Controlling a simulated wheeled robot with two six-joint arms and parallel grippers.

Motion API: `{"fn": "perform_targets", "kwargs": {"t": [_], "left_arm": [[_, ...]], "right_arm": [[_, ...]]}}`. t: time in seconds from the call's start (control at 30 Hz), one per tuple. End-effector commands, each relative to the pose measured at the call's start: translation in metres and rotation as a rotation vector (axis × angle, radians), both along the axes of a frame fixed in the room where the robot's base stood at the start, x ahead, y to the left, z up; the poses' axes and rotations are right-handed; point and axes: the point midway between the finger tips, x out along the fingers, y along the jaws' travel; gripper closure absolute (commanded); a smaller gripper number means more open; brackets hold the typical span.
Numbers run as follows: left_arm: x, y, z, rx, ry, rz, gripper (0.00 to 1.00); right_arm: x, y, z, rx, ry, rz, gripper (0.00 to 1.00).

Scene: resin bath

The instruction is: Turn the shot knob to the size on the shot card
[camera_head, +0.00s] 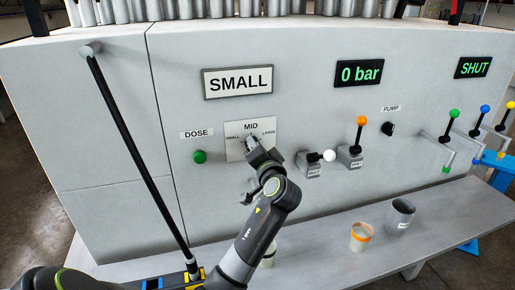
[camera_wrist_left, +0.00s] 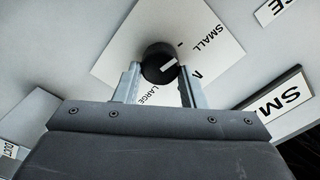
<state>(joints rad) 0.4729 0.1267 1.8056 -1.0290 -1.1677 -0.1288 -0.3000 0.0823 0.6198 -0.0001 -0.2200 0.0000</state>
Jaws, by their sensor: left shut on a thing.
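The shot card (camera_head: 237,92) reads SMALL and sits on the grey panel above the dial plate (camera_head: 235,152), marked SMALL, MID and LARGE. My left gripper (camera_head: 252,143) is shut on the shot knob, which it largely hides in the head view. In the left wrist view the black shot knob (camera_wrist_left: 157,56) is between the two fingers of my left gripper (camera_wrist_left: 158,75). Its white mark faces between the SMALL and MID labels; I cannot tell exactly which it is on. My right gripper is not in view.
A green DOSE button (camera_head: 200,157) is left of the dial plate. White-tipped (camera_head: 328,156) and orange-tipped (camera_head: 361,121) levers stand to its right. A black bar (camera_head: 130,140) slants down on the left.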

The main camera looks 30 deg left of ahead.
Motion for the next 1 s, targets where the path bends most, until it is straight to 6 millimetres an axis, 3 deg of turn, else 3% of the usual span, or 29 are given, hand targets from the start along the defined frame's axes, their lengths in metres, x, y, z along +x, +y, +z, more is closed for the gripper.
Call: {"fn": "perform_targets", "kwargs": {"t": [0.5, 0.53, 0.7, 1.0], "left_arm": [[-0.0002, 0.0008, 0.0010, 0.019, 0.018, 0.002, 0.86], [-0.0002, 0.0008, 0.0011, 0.019, 0.017, 0.002, 0.62], [-0.0001, 0.0006, 0.0009, 0.018, 0.016, 0.001, 0.41], [0.0001, 0.0001, 0.0005, 0.016, 0.017, 0.000, 0.41]], "right_arm": [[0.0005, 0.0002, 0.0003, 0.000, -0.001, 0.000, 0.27], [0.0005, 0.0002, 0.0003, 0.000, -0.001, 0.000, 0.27], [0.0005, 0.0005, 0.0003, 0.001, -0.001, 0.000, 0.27], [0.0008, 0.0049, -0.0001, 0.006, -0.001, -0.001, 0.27]]}}
